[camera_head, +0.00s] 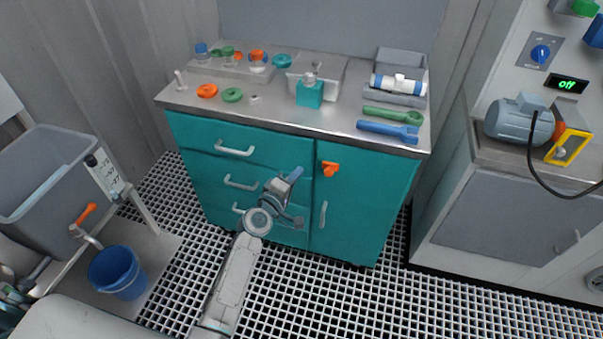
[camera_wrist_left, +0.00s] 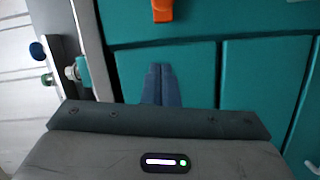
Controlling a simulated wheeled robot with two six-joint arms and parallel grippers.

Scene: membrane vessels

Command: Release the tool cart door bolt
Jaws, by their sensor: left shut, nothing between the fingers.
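The tool cart (camera_head: 205,128) is a teal cabinet with a grey metal top. Its door (camera_head: 362,205) is at the right of its front and looks closed. The orange bolt (camera_head: 329,168) sits near the door's upper left corner, beside the drawers. It also shows at the top edge of the left wrist view (camera_wrist_left: 162,10), partly cut off. My left gripper (camera_head: 296,174) is in front of the drawers, left of the bolt and apart from it. In the left wrist view its fingers (camera_wrist_left: 160,72) are together and empty, pointing toward the bolt. My right gripper is not in view.
A pale vertical door handle (camera_head: 323,215) is below the bolt. Drawer handles (camera_head: 236,150) stick out on the left. Wrenches (camera_head: 388,131), a teal bottle (camera_head: 310,92) and rings lie on the cart top. A blue bucket (camera_head: 117,271) stands at left; a pump bench (camera_head: 500,205) at right.

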